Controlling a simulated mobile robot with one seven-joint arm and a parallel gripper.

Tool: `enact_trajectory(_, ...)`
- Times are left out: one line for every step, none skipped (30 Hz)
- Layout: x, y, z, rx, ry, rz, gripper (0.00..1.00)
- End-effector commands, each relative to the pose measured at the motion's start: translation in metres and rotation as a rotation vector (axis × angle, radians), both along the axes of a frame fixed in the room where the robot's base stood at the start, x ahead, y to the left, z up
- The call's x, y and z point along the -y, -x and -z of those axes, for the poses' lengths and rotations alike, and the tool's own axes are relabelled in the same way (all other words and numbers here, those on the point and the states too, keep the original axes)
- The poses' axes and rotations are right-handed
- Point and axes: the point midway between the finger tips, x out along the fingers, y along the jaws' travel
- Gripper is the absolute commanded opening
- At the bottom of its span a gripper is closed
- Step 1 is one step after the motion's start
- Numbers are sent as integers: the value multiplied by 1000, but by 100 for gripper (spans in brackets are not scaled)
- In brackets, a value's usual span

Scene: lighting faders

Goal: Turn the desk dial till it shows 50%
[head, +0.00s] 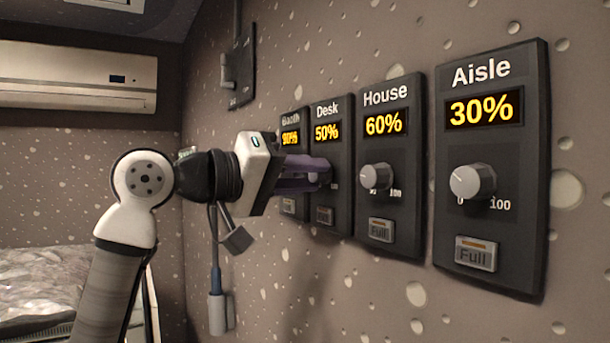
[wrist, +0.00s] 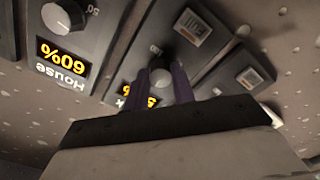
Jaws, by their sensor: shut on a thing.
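The desk panel (head: 345,200) is a dark wall plate marked "Desk", and its yellow display (head: 327,131) reads 50%. My gripper (head: 324,173) reaches the panel from the left, with its purple fingers at the desk dial. In the head view the fingers hide the dial. In the wrist view, which is upside down, the round grey desk dial (wrist: 164,50) shows between the two fingers (wrist: 163,82), which are shut on it. There the fingers partly cover the desk display.
To the right are the House panel (head: 400,180), reading 60%, and the Aisle panel (head: 520,180), reading 30%, each with a protruding dial. A partly hidden panel (head: 290,118) stands left of Desk. "Full" buttons (head: 381,229) sit below the dials. A bed lies lower left.

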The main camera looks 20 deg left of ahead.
Motion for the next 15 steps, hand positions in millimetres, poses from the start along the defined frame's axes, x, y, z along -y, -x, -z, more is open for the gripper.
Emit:
enact_trajectory(0,0,1,5,-10,2,3)
enact_trajectory(0,0,1,9,-15,2,3)
enact_trajectory(0,0,1,14,-22,2,3)
enact_trajectory(0,0,1,17,-25,2,3)
enact_trajectory(0,0,1,19,-28,2,3)
enact_trajectory(0,0,1,21,-30,2,3)
enact_trajectory(0,0,1,22,-32,2,3)
enact_trajectory(0,0,1,24,-34,2,3)
enact_trajectory(0,0,1,25,-35,2,3)
enact_trajectory(0,0,1,25,-35,2,3)
enact_trajectory(0,0,1,25,-36,2,3)
enact_trajectory(0,0,1,25,-36,2,3)
enact_trajectory(0,0,1,25,-36,2,3)
enact_trajectory(0,0,1,24,-36,2,3)
enact_trajectory(0,0,1,24,-36,2,3)
